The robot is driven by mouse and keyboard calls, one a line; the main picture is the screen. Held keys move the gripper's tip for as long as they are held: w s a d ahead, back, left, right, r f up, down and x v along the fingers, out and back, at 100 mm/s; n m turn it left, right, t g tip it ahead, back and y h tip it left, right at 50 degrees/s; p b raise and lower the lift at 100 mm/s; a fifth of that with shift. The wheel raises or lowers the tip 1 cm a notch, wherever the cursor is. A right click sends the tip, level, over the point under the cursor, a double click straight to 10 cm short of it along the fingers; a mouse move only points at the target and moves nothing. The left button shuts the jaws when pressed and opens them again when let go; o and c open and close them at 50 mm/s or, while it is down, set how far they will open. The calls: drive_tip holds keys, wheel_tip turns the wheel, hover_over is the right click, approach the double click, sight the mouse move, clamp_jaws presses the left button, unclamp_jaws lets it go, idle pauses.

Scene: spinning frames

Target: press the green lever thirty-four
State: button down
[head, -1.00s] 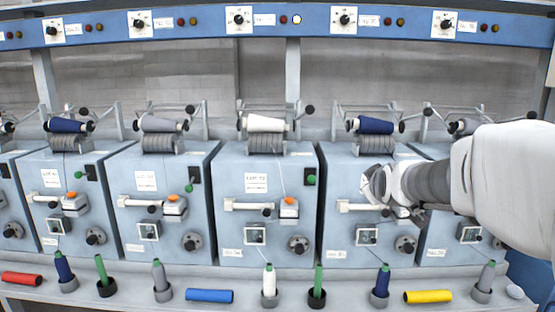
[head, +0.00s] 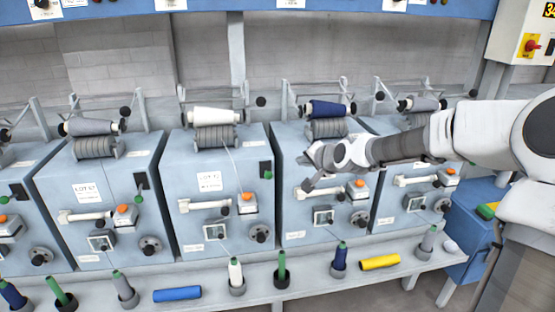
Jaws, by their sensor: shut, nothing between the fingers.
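Green levers hang from dark slotted plates on the fronts of the grey-blue winding machines. One (head: 139,198) is on the machine with a grey cone. Another (head: 268,174) is on the machine with a white cone. Machine labels are too small to read surely, so I cannot tell which lever is thirty-four. My gripper (head: 307,172) is shut and empty, in front of the upper face of the navy-cone machine (head: 290,215), right of the white-cone machine's lever. My arm comes from the right and hides that machine's upper right face, where its lever would show.
A shelf in front holds upright cones, a blue roll (head: 178,294) and a yellow roll (head: 380,262). A box (head: 510,30) with a red knob and a display partly reading 34 hangs at top right. A blue cabinet (head: 470,235) stands at right.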

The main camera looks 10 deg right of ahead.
sight(269, 176)
drive_tip(key=shift+r, duration=0.1)
idle(0.3)
drive_tip(key=w+a+f+b, duration=0.2)
drive_tip(key=w+a+f, duration=0.3)
drive_tip(key=w+f, duration=0.2)
drive_tip(key=shift+w+a, duration=0.15)
drive_tip(key=shift+w, duration=0.2)
idle(0.4)
drive_tip(key=shift+f+b, duration=0.1)
drive_tip(key=shift+b, duration=0.2)
drive_tip(key=shift+s+f+t+b, duration=0.15)
drive_tip(key=shift+f+t+b, duration=0.2)
drive_tip(key=shift+b, duration=0.45)
